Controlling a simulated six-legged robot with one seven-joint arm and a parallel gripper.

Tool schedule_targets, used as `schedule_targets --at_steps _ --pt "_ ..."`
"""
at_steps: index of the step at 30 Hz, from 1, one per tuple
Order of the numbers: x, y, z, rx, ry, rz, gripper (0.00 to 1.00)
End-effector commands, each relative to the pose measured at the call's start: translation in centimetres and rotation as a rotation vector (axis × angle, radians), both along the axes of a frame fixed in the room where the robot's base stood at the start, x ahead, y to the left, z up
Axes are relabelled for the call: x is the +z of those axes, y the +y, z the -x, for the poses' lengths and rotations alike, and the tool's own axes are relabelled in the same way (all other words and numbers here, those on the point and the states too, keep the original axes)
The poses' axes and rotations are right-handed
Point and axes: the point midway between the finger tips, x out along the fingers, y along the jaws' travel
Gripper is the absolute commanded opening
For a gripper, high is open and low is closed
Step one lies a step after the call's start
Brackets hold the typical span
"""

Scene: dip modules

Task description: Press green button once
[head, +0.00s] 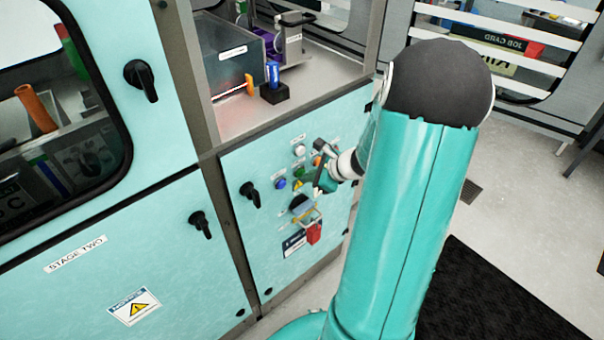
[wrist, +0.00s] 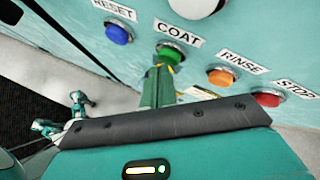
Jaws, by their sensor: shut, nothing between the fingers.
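The green button (wrist: 169,52) sits on the teal panel under a COAT label, and its lower part is partly covered by my gripper. It also shows small in the head view (head: 299,172). My gripper (wrist: 160,68) is shut and empty, its fingers together and pointing at the green button. The fingertips overlap the button's lower edge in the wrist view; I cannot tell whether they touch it. In the head view my gripper (head: 318,178) is close to the panel, just right of the button.
A blue RESET button (wrist: 118,33) is left of the green one. An orange RINSE button (wrist: 220,77) and a red STOP button (wrist: 267,99) are to its right. A white button (wrist: 195,5) is above. A red padlock-like part (head: 314,233) hangs lower on the panel.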

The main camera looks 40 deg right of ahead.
Motion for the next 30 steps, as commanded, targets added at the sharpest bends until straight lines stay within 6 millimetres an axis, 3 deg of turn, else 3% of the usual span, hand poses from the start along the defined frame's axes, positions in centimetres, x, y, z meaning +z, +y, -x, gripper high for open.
schedule_targets --at_steps 17,30 --pt "0.0 0.0 1.3 -0.001 0.001 0.000 0.00" --pt "0.0 -0.2 5.1 -0.002 0.001 0.001 0.00"
